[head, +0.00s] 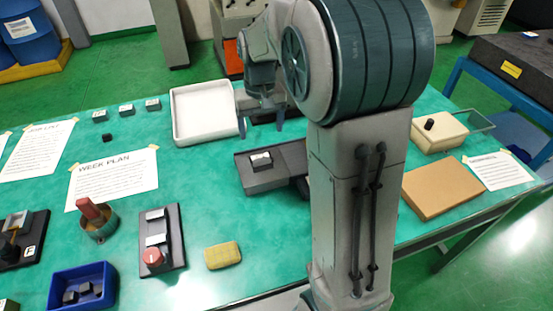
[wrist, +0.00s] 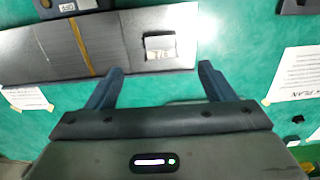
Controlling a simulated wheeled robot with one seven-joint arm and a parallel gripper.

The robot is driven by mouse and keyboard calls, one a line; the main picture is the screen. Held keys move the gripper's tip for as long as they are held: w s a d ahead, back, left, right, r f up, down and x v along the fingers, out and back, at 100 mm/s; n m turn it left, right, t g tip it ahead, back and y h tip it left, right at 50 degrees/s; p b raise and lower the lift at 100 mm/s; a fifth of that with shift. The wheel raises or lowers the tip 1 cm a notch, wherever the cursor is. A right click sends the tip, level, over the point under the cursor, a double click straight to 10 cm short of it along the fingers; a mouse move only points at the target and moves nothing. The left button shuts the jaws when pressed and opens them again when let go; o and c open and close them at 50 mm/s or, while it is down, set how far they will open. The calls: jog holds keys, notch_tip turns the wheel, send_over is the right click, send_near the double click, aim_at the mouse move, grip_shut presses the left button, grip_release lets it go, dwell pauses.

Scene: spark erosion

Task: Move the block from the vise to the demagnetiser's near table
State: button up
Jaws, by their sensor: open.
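The small metallic block (head: 261,159) rests on the left end of a long dark slab, which I take for the demagnetiser (head: 259,182); my arm hides the slab's right part in the head view. In the wrist view the block (wrist: 159,46) sits on the slab (wrist: 112,48), to one side of a brass-coloured strip. My gripper (head: 261,128) is open and empty, on the far side of the block in the head view. In the wrist view its fingertips (wrist: 162,70) straddle the block's line but are apart from it. I cannot surely pick out the vise.
A white tray (head: 177,140) stands behind left of the slab. A fixture with a red knob (head: 172,222), a yellow sponge-like pad (head: 222,255) and a blue bin (head: 62,302) lie at the front left. A brown board (head: 442,188) lies right of my arm.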

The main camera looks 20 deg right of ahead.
jog(key=s+r+t, duration=0.1)
jog(key=s+t, duration=0.1)
jog(key=s, duration=1.9)
jog(key=shift+r+t, duration=0.2)
jog(key=shift+t, duration=0.1)
